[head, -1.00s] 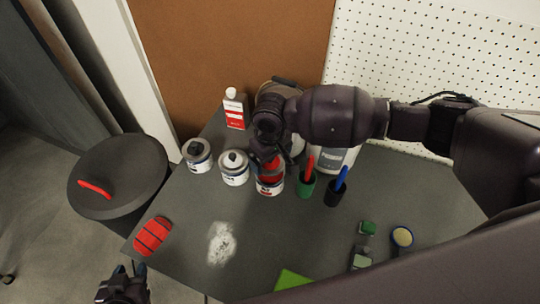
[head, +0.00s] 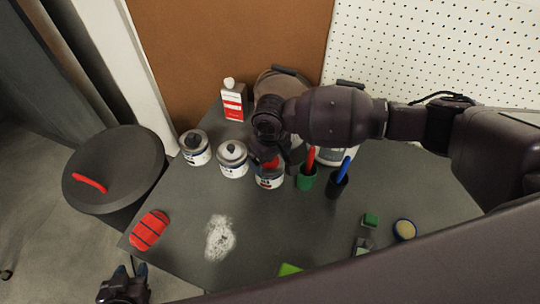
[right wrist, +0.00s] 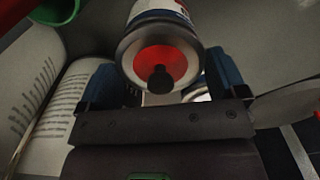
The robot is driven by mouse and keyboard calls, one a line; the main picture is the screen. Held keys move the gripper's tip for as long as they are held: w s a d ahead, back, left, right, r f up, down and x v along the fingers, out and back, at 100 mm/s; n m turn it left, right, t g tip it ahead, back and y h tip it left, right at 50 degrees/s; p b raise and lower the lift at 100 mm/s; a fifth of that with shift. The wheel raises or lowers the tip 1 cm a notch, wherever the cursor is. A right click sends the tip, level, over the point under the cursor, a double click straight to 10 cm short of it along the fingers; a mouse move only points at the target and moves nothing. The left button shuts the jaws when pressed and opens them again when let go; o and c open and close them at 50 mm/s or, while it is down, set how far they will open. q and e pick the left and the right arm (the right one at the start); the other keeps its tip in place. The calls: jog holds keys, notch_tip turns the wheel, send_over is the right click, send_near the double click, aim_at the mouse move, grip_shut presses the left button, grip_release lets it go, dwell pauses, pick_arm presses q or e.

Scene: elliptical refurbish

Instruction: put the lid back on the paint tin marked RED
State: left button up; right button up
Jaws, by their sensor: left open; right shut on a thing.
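The tin with a red-marked label (head: 270,182) stands third in a row of tins at the back of the grey table. A lid with a red centre and black knob (right wrist: 172,62) is at its top; it also shows as red in the head view (head: 267,163). My right gripper (right wrist: 163,78) is shut on this lid, its blue-tipped fingers on either side of the rim. The lid looks in line with the tin; I cannot tell whether it is fully seated. My left gripper (head: 128,284) is open and empty, low at the table's left corner.
Two lidded tins, one dark-topped (head: 195,148) and one pale-topped (head: 233,160), stand to the left. A green cup (head: 306,178) and a dark cup (head: 336,186) stand close on the right. A red-white bottle (head: 234,100) is behind. White powder (head: 220,238) lies in front.

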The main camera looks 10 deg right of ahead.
pick_arm(q)
jog(key=shift+w+r+p, duration=0.35)
jog(key=shift+r, duration=0.25)
dwell(0.3)
jog(key=shift+s, duration=0.25)
dwell(0.5)
jog(key=shift+w+r+p, duration=0.15)
jog(key=shift+r+p, duration=0.25)
jog(key=shift+w+r, duration=0.15)
jog(key=shift+w, duration=0.05)
dwell(0.3)
jog(key=shift+r, duration=0.2)
jog(key=shift+s+p, duration=0.2)
jog(key=shift+p, duration=0.1)
pick_arm(e)
jog(key=shift+f, duration=0.15)
pick_arm(q)
jog(key=shift+w+r, duration=0.3)
jog(key=shift+r, duration=0.05)
dwell(0.5)
jog(key=shift+r+p, duration=0.3)
jog(key=shift+p, duration=0.05)
jog(key=shift+s+f, duration=0.1)
jog(key=shift+s, duration=0.05)
